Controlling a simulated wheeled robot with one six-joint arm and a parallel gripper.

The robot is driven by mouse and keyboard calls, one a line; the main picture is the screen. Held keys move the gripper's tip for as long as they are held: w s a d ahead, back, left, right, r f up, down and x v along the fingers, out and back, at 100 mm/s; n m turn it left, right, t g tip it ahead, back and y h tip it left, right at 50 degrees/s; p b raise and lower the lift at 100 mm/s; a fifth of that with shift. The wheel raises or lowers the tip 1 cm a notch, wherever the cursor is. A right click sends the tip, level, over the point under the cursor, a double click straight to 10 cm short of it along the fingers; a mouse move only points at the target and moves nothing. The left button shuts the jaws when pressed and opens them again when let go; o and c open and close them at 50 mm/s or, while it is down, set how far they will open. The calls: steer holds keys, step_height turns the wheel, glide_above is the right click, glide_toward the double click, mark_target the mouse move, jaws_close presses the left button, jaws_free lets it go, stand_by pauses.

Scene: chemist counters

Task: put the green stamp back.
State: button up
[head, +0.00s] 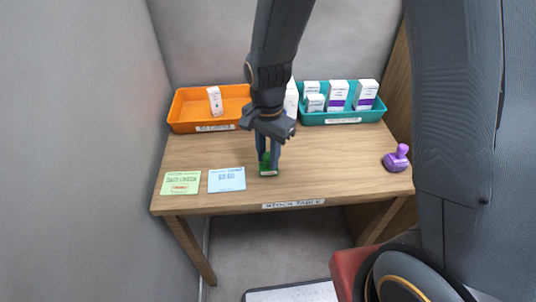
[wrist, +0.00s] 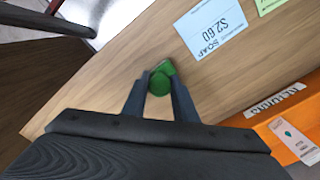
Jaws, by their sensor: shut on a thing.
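The green stamp (head: 268,170) is on or just above the stock table, near the middle of its front part, to the right of the blue price card. My gripper (head: 268,155) points down and is shut on the stamp's handle. In the wrist view the green stamp (wrist: 160,82) sits between the two fingertips of my gripper (wrist: 160,88). I cannot tell whether the stamp's base touches the table (head: 330,170).
A blue price card (head: 227,179) and a green card (head: 181,183) lie at the left. A purple stamp (head: 397,158) stands at the right edge. An orange tray (head: 180,110) and a teal tray (head: 370,116) with boxes stand at the back. The table between stamps is clear.

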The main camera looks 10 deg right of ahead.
mark_target(268, 155)
steer(key=shift+f, duration=0.15)
steer(key=o, duration=0.8)
steer(key=shift+o, duration=0.2)
step_height(268, 155, up, 12)
steer(key=b, duration=0.2)
steer(key=s+d+f+n, duration=0.2)
steer(key=s+d+n, duration=0.1)
steer(key=d, duration=0.3)
steer(key=s+d+f+n+t, duration=0.1)
steer(key=s+d+f+n, duration=0.2)
steer(key=d+n, duration=0.3)
steer(key=shift+s+d, duration=0.45)
steer(key=shift+s, duration=0.3)
steer(key=shift+f, duration=0.1)
